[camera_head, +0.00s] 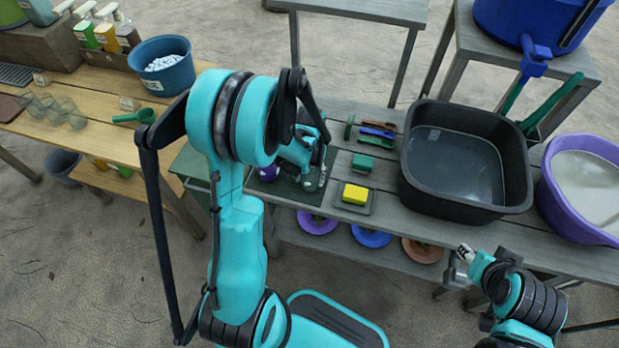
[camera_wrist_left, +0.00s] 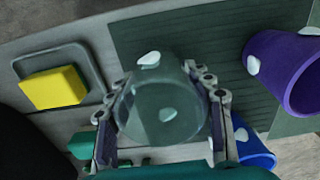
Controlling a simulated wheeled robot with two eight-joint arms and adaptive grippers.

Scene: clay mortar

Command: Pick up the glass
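The clear glass (camera_wrist_left: 160,112) has white foam spots and sits between the two fingers of my left gripper (camera_wrist_left: 165,82), over the dark green ridged mat (camera_wrist_left: 140,35). The fingers curl in against both its sides, so the gripper looks shut on it. Whether its base touches the mat cannot be told. In the head view my left gripper (camera_head: 316,180) is low over the mat, and my arm hides part of it. My right gripper (camera_head: 462,262) is in front of the bench at the lower right, its fingers too small to read.
A yellow sponge (camera_head: 355,194) lies on a tray. A black water basin (camera_head: 458,160) fills the bench's middle. Several glasses (camera_head: 60,110) stand on the left table.

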